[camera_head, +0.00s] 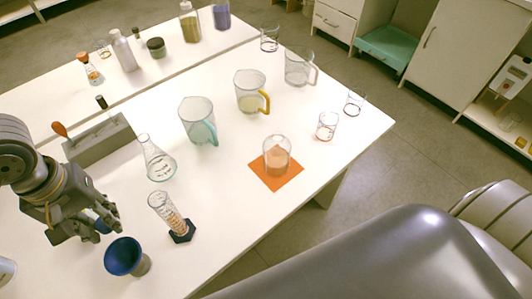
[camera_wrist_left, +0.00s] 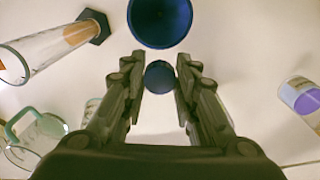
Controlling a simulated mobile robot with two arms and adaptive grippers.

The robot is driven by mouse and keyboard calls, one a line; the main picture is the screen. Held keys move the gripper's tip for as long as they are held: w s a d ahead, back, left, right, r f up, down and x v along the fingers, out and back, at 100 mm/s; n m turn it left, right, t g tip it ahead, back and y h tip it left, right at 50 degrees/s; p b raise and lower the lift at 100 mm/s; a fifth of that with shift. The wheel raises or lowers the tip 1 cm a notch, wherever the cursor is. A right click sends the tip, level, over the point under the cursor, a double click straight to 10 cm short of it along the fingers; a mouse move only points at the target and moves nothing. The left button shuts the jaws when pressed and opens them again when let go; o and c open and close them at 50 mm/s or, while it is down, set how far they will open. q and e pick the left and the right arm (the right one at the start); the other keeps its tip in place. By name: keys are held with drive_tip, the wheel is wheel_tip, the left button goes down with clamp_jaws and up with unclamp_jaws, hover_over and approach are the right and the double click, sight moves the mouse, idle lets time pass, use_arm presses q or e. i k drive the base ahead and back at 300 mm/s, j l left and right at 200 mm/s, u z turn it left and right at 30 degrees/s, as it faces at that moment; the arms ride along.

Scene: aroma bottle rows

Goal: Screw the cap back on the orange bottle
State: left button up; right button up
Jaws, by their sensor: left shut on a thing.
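My left gripper (camera_head: 112,222) is at the left front of the white table, beside the blue funnel-like cup (camera_head: 125,257). In the left wrist view its fingers (camera_wrist_left: 160,78) are closed around a small round dark blue piece (camera_wrist_left: 160,76), which looks like a cap. The cup (camera_wrist_left: 160,20) is just beyond the fingertips there. I cannot pick out an orange bottle for certain. A small flask (camera_head: 93,74) with an orange top stands at the back left. A clear glass vessel (camera_head: 277,150) stands on an orange mat (camera_head: 286,182). My right gripper is not in view.
A measuring cylinder (camera_head: 166,210) with orange contents stands right of the gripper, with a conical flask (camera_head: 157,163) behind it. A grey rack (camera_head: 100,140), a teal-handled jug (camera_head: 197,120) and a yellow-handled jug (camera_head: 251,90) stand farther back. The table's front middle is clear.

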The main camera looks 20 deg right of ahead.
sight(277, 148)
drive_tip(key=k, duration=0.65)
drive_tip(key=j+z, duration=0.1)
drive_tip(key=z, duration=1.75)
drive_tip(key=k+j, duration=0.15)
drive_tip(key=j, duration=0.2)
drive_tip(key=k+j, duration=0.15)
drive_tip(key=j, duration=0.25)
drive_tip(key=k+j, duration=0.15)
drive_tip(key=j, duration=0.2)
drive_tip(key=k+j, duration=0.15)
drive_tip(key=j, duration=0.2)
